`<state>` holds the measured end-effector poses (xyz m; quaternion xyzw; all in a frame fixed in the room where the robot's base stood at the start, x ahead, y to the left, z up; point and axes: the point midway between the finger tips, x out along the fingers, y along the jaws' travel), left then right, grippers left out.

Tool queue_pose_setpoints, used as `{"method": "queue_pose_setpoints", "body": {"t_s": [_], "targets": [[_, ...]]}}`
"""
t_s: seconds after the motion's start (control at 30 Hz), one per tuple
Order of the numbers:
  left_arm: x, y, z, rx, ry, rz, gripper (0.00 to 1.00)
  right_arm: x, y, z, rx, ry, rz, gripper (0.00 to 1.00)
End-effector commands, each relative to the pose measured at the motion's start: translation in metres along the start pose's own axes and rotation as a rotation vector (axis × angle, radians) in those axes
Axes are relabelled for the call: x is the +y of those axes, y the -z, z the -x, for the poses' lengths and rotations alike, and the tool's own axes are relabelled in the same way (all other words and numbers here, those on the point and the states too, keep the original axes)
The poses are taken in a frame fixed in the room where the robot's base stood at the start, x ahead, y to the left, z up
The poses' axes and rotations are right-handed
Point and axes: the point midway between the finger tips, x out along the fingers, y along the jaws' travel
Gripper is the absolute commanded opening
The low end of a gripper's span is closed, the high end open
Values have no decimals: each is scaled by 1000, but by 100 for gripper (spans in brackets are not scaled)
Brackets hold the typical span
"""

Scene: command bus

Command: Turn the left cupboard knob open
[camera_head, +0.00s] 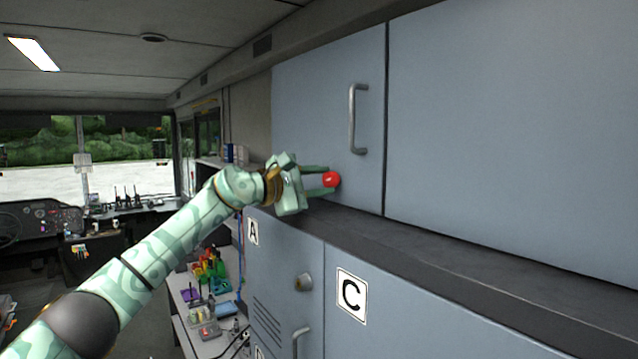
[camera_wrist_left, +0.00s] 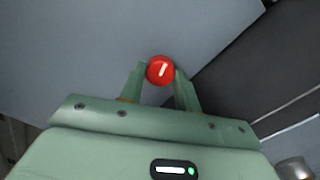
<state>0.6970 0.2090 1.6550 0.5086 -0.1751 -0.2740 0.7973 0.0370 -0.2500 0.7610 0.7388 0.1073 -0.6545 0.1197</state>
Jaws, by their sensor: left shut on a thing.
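A round red knob (camera_head: 332,179) with a pale mark on its face sits low on the grey-blue upper left cupboard door (camera_head: 310,115). My left gripper (camera_head: 322,181) reaches it from the left, with its green fingers on either side of the knob. In the left wrist view the red knob (camera_wrist_left: 160,70) lies between the two fingertips (camera_wrist_left: 160,78), and its pale mark runs at a slant. The gripper is shut on the knob. The cupboard door looks closed, flush with its neighbour. My right gripper is not in view.
A metal handle (camera_head: 354,118) stands out from the same door. A dark ledge (camera_head: 430,245) runs below it. A cluttered desk (camera_head: 205,340) lies beyond my arm.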

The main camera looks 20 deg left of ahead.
Motion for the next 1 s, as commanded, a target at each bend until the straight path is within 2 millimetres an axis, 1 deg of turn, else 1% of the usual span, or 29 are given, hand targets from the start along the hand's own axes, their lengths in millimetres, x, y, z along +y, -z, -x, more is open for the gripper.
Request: {"method": "queue_pose_setpoints", "body": {"t_s": [0.2, 0.4, 0.63, 1.0], "targets": [[-1, 1, 0, 1, 1, -144, 10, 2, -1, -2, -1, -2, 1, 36], [-1, 1, 0, 1, 2, -229, 10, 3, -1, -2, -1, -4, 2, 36], [-1, 1, 0, 1, 2, -273, 10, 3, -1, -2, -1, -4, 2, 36], [-1, 0, 0, 1, 2, -279, 10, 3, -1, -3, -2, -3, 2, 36]]}}
